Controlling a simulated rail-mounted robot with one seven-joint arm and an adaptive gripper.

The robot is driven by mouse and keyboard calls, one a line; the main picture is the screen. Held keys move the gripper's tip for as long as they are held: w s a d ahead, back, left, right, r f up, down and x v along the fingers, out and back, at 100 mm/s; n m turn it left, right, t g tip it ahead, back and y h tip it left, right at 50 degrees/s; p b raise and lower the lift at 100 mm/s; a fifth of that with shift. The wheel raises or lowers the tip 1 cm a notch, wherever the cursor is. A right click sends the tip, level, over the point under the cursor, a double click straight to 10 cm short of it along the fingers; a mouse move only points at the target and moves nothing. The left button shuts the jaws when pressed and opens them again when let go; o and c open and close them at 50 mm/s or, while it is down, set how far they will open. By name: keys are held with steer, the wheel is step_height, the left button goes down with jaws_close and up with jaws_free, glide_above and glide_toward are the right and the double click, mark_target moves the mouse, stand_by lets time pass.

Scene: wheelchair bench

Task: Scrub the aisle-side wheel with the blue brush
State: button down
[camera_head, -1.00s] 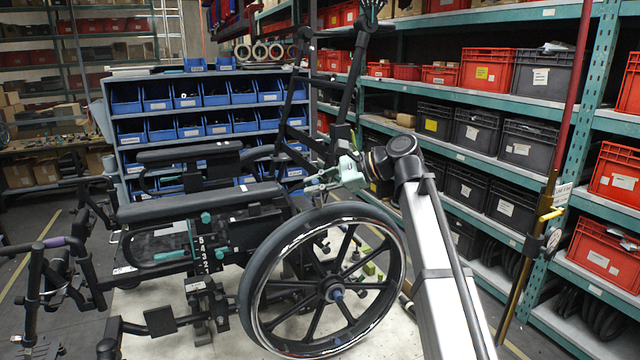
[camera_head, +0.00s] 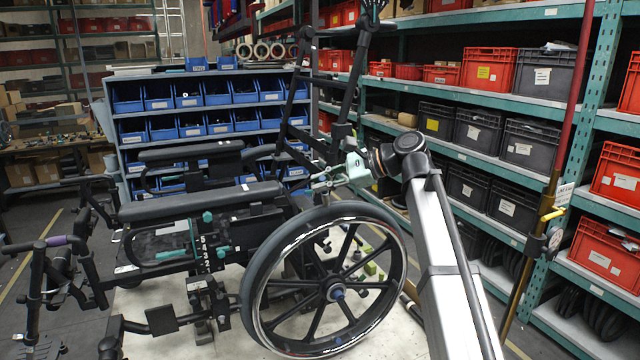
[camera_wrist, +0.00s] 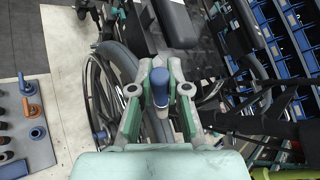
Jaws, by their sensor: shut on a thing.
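The large black spoked wheel (camera_head: 251,291) stands on the near side of the wheelchair in the head view. Part of its grey tyre (camera_wrist: 119,62) shows in the wrist view, behind and left of my gripper (camera_wrist: 154,88). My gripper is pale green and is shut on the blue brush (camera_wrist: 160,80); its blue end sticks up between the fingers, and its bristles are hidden. In the head view my gripper (camera_head: 316,184) is near the top of the wheel, pointing left. I cannot tell whether the brush touches the tyre. In the head view the brush is not clearly visible.
The wheelchair seat (camera_head: 200,201) and frame lie left of my gripper. A rack of blue bins (camera_head: 190,125) stands behind, and shelves of red and grey crates line the right. A grey mat (camera_wrist: 38,152) with orange and dark items lies left in the wrist view.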

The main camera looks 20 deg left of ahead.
steer(key=shift+w+d+r, duration=0.1)
steer(key=shift+w+d, duration=0.25)
steer(key=shift+w, duration=0.05)
steer(key=shift+w+d, duration=0.35)
steer(key=shift+d, duration=0.05)
steer(key=shift+w+d, duration=0.65)
steer(key=shift+w, duration=0.05)
steer(key=shift+s+a, duration=0.1)
steer(key=shift+s, duration=0.05)
steer(key=shift+s+a, duration=1.05)
